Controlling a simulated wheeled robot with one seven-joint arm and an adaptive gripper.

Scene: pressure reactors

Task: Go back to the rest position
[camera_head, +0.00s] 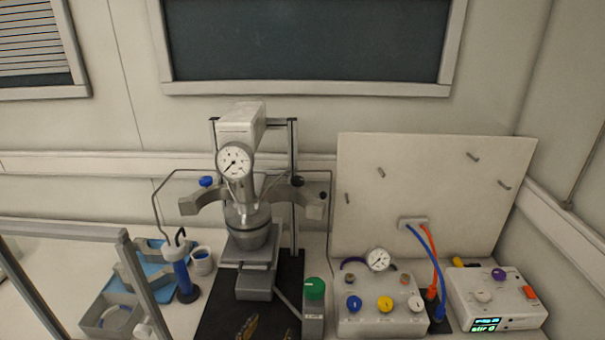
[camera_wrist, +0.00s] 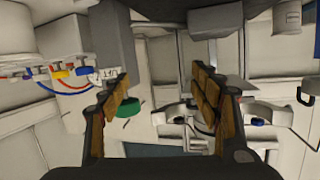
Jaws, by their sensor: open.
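My gripper (camera_wrist: 160,95) is open and empty, with its tan-padded fingers spread apart in the wrist view. In the head view a tan fingertip of my gripper (camera_head: 248,328) shows at the bottom edge, in front of the reactor stand; the rest is cut off. The pressure reactor (camera_head: 249,232) stands upright in its stand, with a round gauge (camera_head: 235,161) above it. The wrist view looks upside down; the green knob (camera_wrist: 129,107) shows between the fingers, near the left one. It also shows in the head view (camera_head: 315,289).
A control box (camera_head: 382,318) with coloured knobs and a gauge stands right of the reactor. A white box with a lit display (camera_head: 486,324) is farther right. A blue cylinder (camera_head: 183,277), a cup (camera_head: 202,262) and a grey tray (camera_head: 109,318) are at left. A metal frame (camera_head: 66,234) crosses the left foreground.

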